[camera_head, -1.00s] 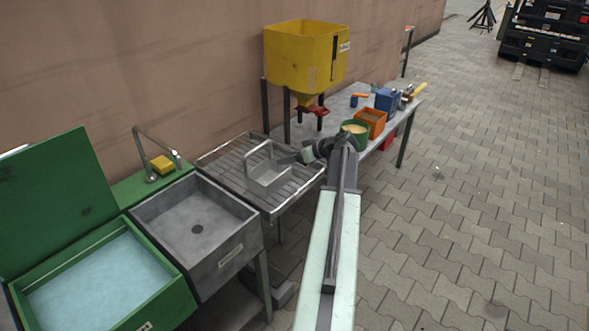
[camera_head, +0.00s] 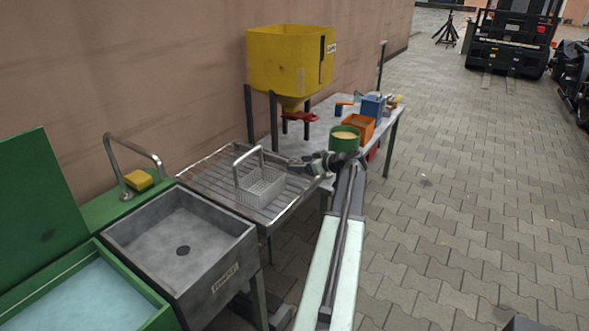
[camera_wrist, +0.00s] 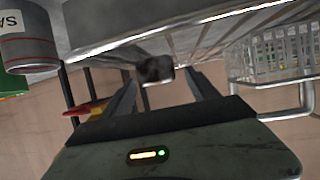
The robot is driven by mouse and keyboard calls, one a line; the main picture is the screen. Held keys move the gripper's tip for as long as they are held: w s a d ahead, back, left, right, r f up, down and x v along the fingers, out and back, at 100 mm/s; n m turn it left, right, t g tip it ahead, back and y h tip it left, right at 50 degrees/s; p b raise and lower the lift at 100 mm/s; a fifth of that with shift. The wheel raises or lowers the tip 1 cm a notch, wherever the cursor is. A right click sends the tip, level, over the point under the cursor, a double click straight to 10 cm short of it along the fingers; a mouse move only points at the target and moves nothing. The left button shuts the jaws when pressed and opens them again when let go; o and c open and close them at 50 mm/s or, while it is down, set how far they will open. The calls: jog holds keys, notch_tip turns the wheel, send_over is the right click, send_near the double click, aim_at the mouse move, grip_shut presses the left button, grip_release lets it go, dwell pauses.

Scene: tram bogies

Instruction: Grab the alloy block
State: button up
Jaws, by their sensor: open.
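A small dark grey block (camera_wrist: 155,69), which looks like the alloy block, shows in the upside-down wrist view between my two fingertips, close to a grey metal surface. I cannot tell whether the fingers touch it. My gripper (camera_wrist: 161,77) is open around it, with one dark finger on each side. In the head view my gripper (camera_head: 300,164) reaches left, between the wire basket (camera_head: 262,187) and the green tub (camera_head: 344,140). I cannot make out the block there.
The basket stands on a wire drain rack (camera_head: 205,181) close beside my gripper. The grey table (camera_head: 322,128) carries an orange bin (camera_head: 358,126) and a blue box (camera_head: 372,106). A yellow hopper (camera_head: 290,60) stands behind. A grey sink (camera_head: 180,225) is at left; paving at right is open.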

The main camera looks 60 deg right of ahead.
aim_at(291, 160)
jog(key=b+x, duration=0.1)
jog(key=x, duration=0.4)
jog(key=shift+w+r, duration=0.1)
jog(key=shift+r, duration=0.05)
grip_shut()
jog(key=shift+r, duration=0.45)
notch_tip(291, 160, up, 3)
jog(key=p, duration=0.3)
jog(key=s+a, duration=0.3)
jog(key=s, duration=0.1)
jog(key=s+a+p, duration=0.1)
jog(key=s+a, duration=0.2)
jog(key=a, duration=0.1)
jog(key=s+a+r, duration=0.1)
jog(key=s+a, duration=0.3)
jog(key=shift+s+r+p, duration=0.1)
jog(key=shift+s+p, duration=0.2)
